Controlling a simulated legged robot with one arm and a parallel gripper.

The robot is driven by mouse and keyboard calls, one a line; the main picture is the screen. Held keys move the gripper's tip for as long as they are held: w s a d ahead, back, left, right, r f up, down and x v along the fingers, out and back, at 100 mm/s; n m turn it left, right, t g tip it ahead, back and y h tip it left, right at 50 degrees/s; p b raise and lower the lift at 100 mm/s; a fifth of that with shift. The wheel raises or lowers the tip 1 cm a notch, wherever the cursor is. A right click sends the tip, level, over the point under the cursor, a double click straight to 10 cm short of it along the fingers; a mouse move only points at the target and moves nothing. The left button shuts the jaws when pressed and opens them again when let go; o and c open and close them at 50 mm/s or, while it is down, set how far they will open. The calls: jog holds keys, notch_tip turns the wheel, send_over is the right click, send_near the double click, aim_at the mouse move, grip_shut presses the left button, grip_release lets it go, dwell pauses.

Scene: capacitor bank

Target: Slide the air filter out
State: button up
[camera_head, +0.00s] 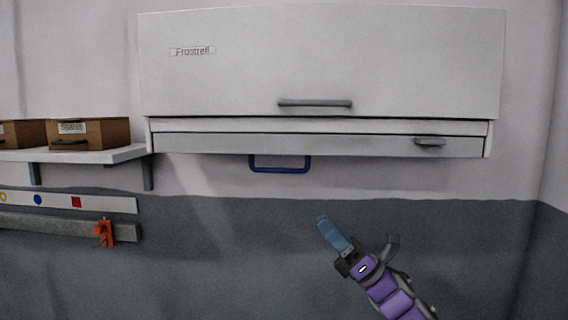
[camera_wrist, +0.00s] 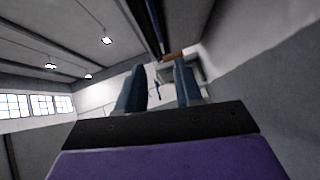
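A white wall unit (camera_head: 320,60) labelled "Frostrell" hangs on the wall in the head view. A dark blue U-shaped handle (camera_head: 280,170) sticks out below its bottom edge, left of centre; it appears to belong to the air filter, whose body is hidden. My gripper (camera_head: 322,222) is below and to the right of that handle, apart from it, pointing up and left. In the wrist view my gripper (camera_wrist: 159,66) has its two blue fingers spread with nothing held between them.
The unit has a grey bar handle (camera_head: 315,103) on its front panel and a small grey latch (camera_head: 430,142) at lower right. A shelf (camera_head: 75,154) with brown boxes (camera_head: 88,133) stands left. An orange clamp (camera_head: 103,233) sits on a grey rail. The wall below the unit is clear.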

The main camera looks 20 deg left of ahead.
aim_at(274, 170)
jog(key=p+x, duration=0.6)
jog(key=x, duration=1.1)
jog(key=shift+a+r, duration=0.1)
jog(key=shift+r, duration=0.05)
jog(key=shift+s, duration=0.1)
grip_shut()
